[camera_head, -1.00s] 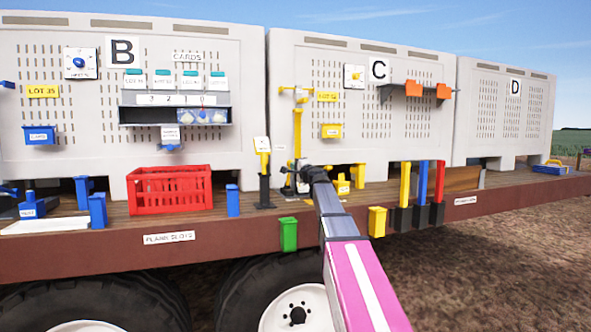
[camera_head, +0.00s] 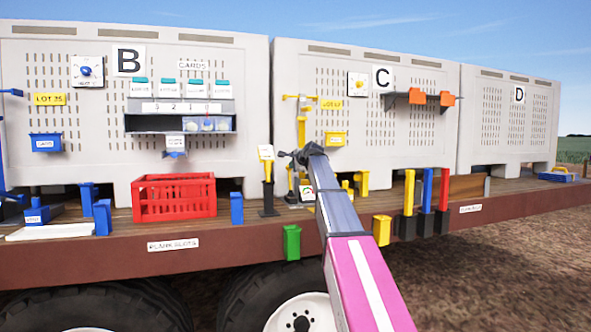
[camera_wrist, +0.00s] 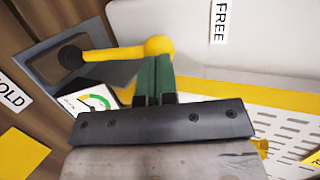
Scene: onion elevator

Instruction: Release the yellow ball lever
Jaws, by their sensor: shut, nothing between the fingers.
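The yellow ball lever (camera_wrist: 157,46) shows in the wrist view as a yellow ball on a yellow arm running left to a dark round pivot on a grey plate. My gripper (camera_wrist: 153,66) is shut and empty, its green fingertips right beside the ball's lower side; I cannot tell whether they touch it. A FREE label (camera_wrist: 221,22) is to the right of the ball, and a HOLD label (camera_wrist: 12,92) is at the left edge. In the head view my gripper (camera_head: 292,154) is by a yellow post (camera_head: 301,120) in front of bin C; the lever cannot be made out there.
A dial gauge (camera_wrist: 95,102) sits below the lever. On the deck, a red crate (camera_head: 174,198) stands left of my arm, and yellow, blue and red posts (camera_head: 426,190) stand to the right.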

